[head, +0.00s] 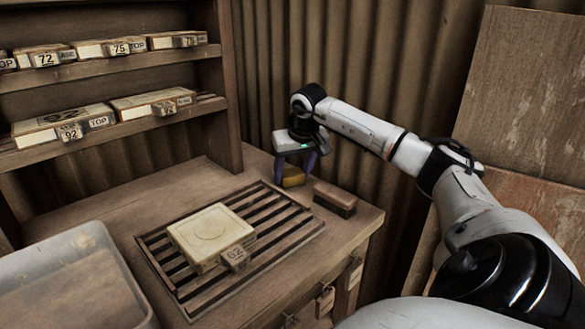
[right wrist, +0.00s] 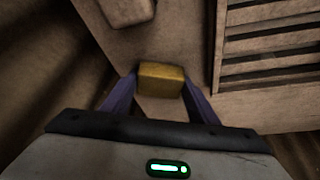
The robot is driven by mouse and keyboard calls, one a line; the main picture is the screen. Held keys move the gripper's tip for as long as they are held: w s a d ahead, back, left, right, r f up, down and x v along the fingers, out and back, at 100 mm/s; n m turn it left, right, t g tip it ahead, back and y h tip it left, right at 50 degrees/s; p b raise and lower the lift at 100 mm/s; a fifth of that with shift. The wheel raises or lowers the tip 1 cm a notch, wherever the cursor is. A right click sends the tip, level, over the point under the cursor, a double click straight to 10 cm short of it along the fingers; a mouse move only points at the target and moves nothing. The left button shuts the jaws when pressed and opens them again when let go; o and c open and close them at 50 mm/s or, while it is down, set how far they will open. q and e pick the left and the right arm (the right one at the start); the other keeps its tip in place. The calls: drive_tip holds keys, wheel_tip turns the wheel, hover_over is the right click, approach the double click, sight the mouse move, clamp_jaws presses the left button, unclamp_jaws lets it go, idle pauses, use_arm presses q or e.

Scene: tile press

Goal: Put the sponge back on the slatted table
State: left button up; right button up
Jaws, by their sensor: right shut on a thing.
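The yellow sponge (head: 293,177) is at the back of the slatted table (head: 275,205), beyond the slats and near the corrugated wall. My right gripper (head: 296,172) points down with its fingers on either side of the sponge and is shut on it. In the right wrist view the sponge (right wrist: 161,80) sits between the two purple fingertips (right wrist: 161,88), over the plain wooden top. I cannot tell whether the sponge touches the wood. My left gripper is not in view.
A brush-like wooden block (head: 335,198) lies just right of the sponge. A cream tile mould tagged 62 (head: 211,236) rests on the slats. A grey tub (head: 75,275) is at the front left. Shelves (head: 110,142) with numbered moulds stand at the back left.

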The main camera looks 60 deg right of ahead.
drive_tip(key=o, duration=0.9)
drive_tip(key=shift+o, duration=0.2)
drive_tip(key=p+v, duration=0.2)
drive_tip(key=v, duration=1)
drive_tip(key=shift+r, duration=0.15)
